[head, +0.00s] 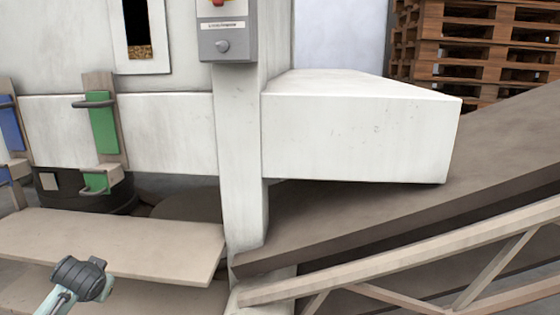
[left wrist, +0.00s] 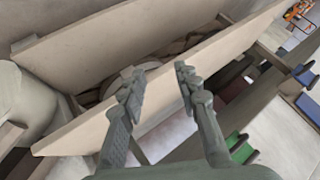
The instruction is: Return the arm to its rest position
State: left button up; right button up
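My left gripper (left wrist: 158,80) shows in the left wrist view, with its two grey fingers spread apart and nothing between them. A long beige board lies beyond the fingertips; I cannot tell how far it is from them. In the head view, a dark joint and a pale link of one of my arms show at the lower left, but no gripper fingers can be made out. My right gripper is in neither view.
The white bagger (head: 350,135) fills the middle, with a grey control box (head: 227,45). Green (head: 103,128) and blue (head: 11,125) clamp parts are at left, above a beige shelf (head: 110,240). A sloping conveyor (head: 400,215) crosses the right, before stacked wooden pallets (head: 480,45).

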pick_arm(q)
jog(key=s+d+f+m+g+h, duration=0.1)
jog(key=s+d+f+m+g, duration=0.1)
jog(key=s+f, duration=0.85)
jog(key=s+d+f+m+g, duration=0.1)
jog(key=s+f+m, duration=0.2)
jog(key=s+f, duration=0.75)
jog(key=s+d+f+n+h, duration=0.1)
jog(key=s+d+f+h, duration=0.1)
jog(key=d, duration=0.5)
jog(key=s+d+f+n+g+h, duration=0.1)
jog(key=d+n, duration=0.1)
jog(key=d, duration=0.6)
jog(key=shift+s+f+h, duration=0.35)
jog(key=shift+h, duration=0.05)
